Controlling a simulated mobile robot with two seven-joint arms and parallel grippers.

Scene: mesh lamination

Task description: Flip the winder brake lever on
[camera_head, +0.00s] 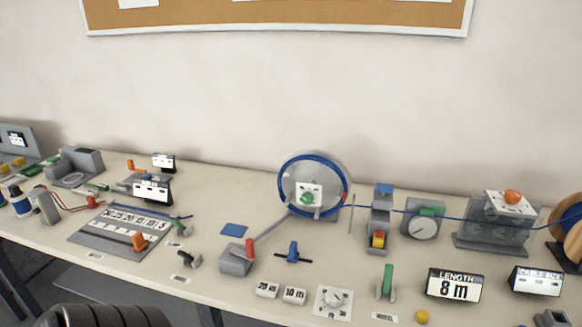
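The winder (313,184) stands near the back of the bench, a disc with a blue rim and a white hub plate. In front of it sits a grey box (235,261) with a short red-handled lever (249,249) standing roughly upright. A grey bar runs from near this box up toward the winder. A green-handled lever (387,280) also stands upright nearer the front edge. No readable label shows which lever is the winder brake. Neither gripper is in view; a dark ribbed part at the bottom left seems to be mine.
Blue cable runs from the winder past a dial gauge (422,226) to a spool (567,235) at right. A blue clamp-like part (293,253), number tiles and a dial plate (333,301) crowd the front. A blue square (234,230) lies behind the grey box.

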